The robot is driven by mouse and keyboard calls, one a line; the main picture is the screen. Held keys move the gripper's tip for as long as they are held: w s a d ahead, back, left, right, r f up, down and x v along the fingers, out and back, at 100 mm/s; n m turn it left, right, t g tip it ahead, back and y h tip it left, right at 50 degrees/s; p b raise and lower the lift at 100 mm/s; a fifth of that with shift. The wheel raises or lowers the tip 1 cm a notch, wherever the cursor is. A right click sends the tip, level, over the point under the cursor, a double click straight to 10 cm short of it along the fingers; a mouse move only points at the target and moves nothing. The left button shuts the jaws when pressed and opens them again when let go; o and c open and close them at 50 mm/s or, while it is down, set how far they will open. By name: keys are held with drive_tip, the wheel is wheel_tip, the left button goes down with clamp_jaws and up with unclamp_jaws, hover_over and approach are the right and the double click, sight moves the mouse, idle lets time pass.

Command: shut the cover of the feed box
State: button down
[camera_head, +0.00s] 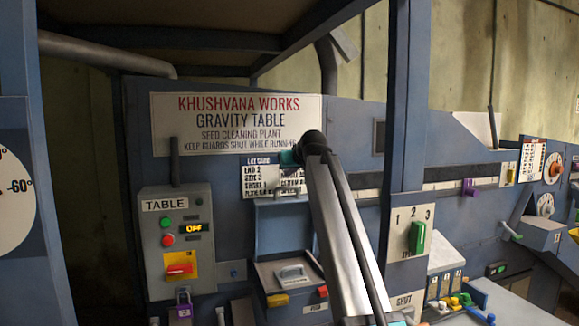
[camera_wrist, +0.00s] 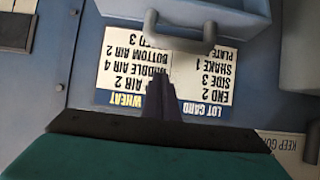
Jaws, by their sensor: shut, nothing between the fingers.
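The feed box (camera_head: 262,277) is a blue-grey box low in the middle of the head view, taken as such from its place and small label. Its cover (camera_head: 282,232) stands raised, upright against the panel, with a handle along its top edge. In the wrist view, upside down, the cover (camera_wrist: 232,22) shows with its grey bar handle (camera_wrist: 180,42). My gripper (camera_wrist: 160,85) is shut and empty, its dark fingertips in front of the lot card, just short of the handle. In the head view my gripper (camera_head: 290,158) is above the cover, largely hidden by my arm.
The lot card (camera_head: 262,181) is on the panel behind the cover. A grey control box (camera_head: 177,240) with a red switch stands left of the feed box. A blue post (camera_head: 405,120) and a speed selector (camera_head: 412,232) are to the right. My arm crosses the box's right side.

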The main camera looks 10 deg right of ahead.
sight(292, 187)
drive_tip(key=shift+s+d+f+p, duration=0.15)
drive_tip(key=shift+s+f+p, duration=0.3)
drive_tip(key=shift+s+f, duration=0.3)
drive_tip(key=shift+s+d+f+p, duration=0.15)
drive_tip(key=shift+s+f+p, duration=0.35)
drive_tip(key=shift+s, duration=0.3)
